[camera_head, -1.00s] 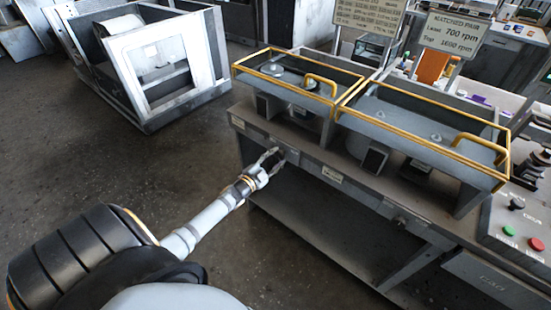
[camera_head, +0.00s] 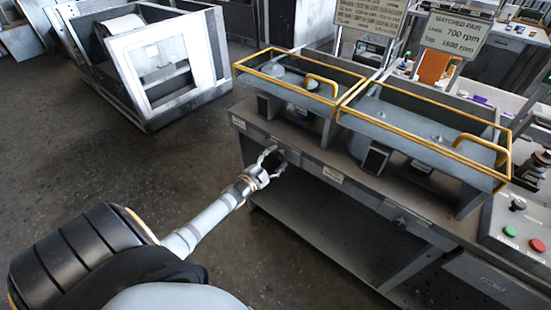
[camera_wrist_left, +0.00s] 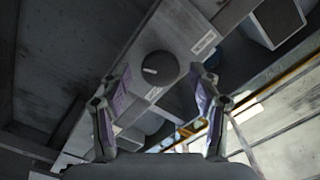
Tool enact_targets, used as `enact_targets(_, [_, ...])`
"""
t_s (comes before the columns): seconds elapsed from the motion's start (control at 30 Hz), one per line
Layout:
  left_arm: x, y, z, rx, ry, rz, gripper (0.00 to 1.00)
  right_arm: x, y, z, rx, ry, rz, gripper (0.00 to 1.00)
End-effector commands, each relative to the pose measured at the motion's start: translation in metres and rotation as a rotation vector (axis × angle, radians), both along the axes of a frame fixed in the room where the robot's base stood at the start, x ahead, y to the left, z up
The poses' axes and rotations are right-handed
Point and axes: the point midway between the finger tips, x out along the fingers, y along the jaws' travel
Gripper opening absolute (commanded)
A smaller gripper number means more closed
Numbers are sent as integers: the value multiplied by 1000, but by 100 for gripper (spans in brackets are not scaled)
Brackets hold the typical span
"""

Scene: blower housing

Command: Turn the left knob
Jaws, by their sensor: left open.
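The left knob is a dark round dial with a pale pointer mark, on the front face of the grey bench. In the left wrist view the knob (camera_wrist_left: 159,69) lies ahead of the fingertips, centred between them. In the head view the knob (camera_head: 277,158) is small and partly hidden by the fingers. My left gripper (camera_head: 275,161) is open and empty in front of it. In the wrist view its two fingers (camera_wrist_left: 160,88) stand apart, one on each side of the knob. I cannot tell whether either finger touches it.
Two yellow-railed housings (camera_head: 368,104) stand on the bench (camera_head: 325,160). A control panel (camera_head: 510,245) with green and red buttons is at the right. A speed sign (camera_head: 455,34) stands behind. A grey frame unit (camera_head: 160,80) is at the back left. Floor left of the bench is clear.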

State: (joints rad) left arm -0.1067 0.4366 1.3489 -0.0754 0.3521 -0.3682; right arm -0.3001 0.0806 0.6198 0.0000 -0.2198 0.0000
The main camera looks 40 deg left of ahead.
Motion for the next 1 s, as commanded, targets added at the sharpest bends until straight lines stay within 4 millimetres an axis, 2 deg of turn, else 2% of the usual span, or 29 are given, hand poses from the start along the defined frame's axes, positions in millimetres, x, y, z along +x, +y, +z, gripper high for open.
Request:
enact_targets(0.17, [-18,2,-1,2,3,-1,63,0,1,0,1,0,-1,40])
enact_targets(0.4, [-77,5,-2,1,6,-4,63,0,1,0,1,0,0,40])
enact_targets(0.6, [-111,8,-1,2,3,-3,63,0,0,0,1,0,0,40])
enact_targets(0.77, [-120,9,0,0,1,-1,63,0,0,0,0,0,0,40])
enact_targets(1.0, [-120,9,0,0,0,0,63,0,0,0,1,0,0,40])
